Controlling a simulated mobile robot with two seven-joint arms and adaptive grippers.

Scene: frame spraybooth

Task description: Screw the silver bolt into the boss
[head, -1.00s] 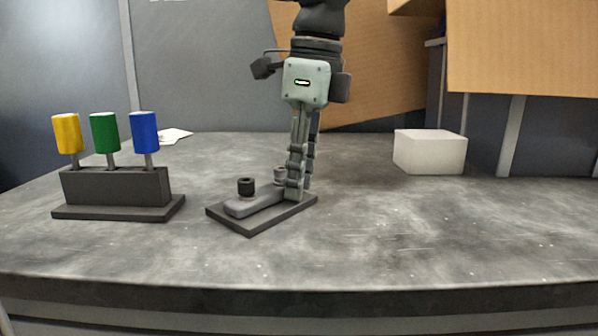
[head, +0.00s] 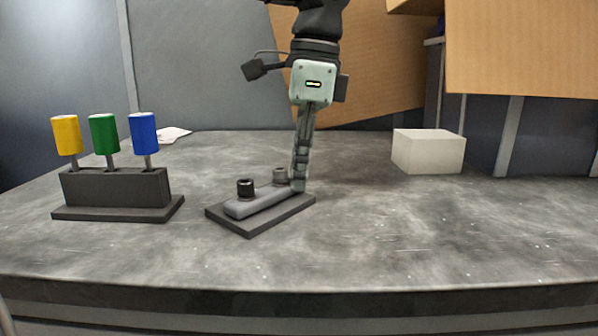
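The silver bolt (head: 280,176) stands upright at the far right end of a grey bar (head: 258,202). The bar lies on a dark square base plate (head: 250,228). I cannot make out a boss apart from the bar, nor how deep the bolt sits. A black bolt (head: 245,187) stands at the bar's near left end. My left gripper (head: 299,186) points down just right of the silver bolt, its tips low near the bar's right end. Its fingers overlap edge-on, so I cannot tell whether they are open or touching anything. My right gripper is out of view.
A dark stand (head: 115,188) with yellow, green and blue-handled tools is to the left. A white block (head: 428,151) sits at the back right. A paper (head: 173,135) lies at the back left. The grey table (head: 400,230) is clear at right and front.

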